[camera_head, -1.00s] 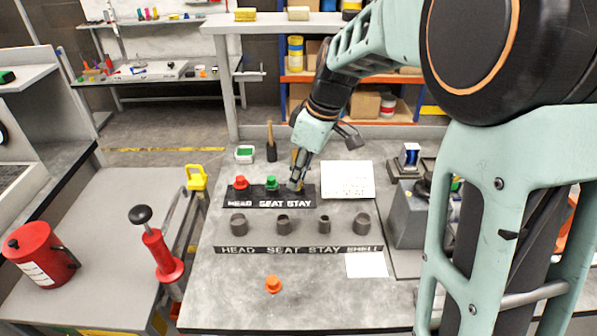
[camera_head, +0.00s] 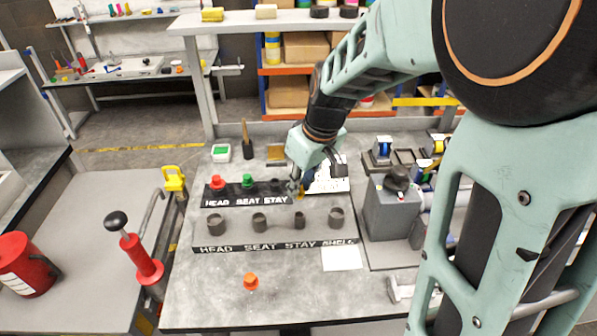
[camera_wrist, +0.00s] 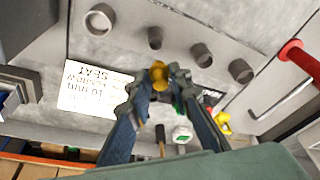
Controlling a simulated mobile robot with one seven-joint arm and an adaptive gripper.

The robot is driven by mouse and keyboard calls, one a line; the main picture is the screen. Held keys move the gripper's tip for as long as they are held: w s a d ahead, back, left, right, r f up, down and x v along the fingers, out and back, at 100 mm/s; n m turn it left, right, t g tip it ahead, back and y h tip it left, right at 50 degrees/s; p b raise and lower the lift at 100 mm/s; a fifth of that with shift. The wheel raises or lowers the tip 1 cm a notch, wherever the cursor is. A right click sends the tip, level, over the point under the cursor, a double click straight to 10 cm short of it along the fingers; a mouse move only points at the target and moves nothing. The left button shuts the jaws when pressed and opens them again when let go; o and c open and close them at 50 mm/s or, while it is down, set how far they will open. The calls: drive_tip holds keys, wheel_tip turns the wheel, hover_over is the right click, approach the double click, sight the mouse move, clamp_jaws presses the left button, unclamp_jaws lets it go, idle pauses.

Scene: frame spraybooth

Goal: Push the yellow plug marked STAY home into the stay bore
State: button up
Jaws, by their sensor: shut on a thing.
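My gripper (camera_head: 298,184) is shut on the yellow plug (camera_head: 300,193), held clear of the rear rack, behind and above the stay bore (camera_head: 299,221). In the wrist view my gripper's fingertips (camera_wrist: 158,78) close around the plug (camera_wrist: 158,70). Any STAY mark on the plug is unreadable.
The HEAD, SEAT (camera_head: 259,222) and SHELL (camera_head: 336,217) tubes share the front row. The rear rack (camera_head: 245,201) holds a red plug (camera_head: 217,182) and a green plug (camera_head: 248,180). An orange plug (camera_head: 250,281) lies in front. A grey block (camera_head: 390,208) stands at right.

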sight(303, 194)
drive_tip(key=shift+f, duration=0.15)
drive_tip(key=shift+f+b, duration=2.15)
drive_tip(key=shift+f, duration=0.15)
drive_tip(key=shift+f+b, duration=1.4)
drive_tip(key=shift+b, duration=0.2)
drive_tip(key=o, duration=0.9)
drive_tip(key=shift+r, duration=0.15)
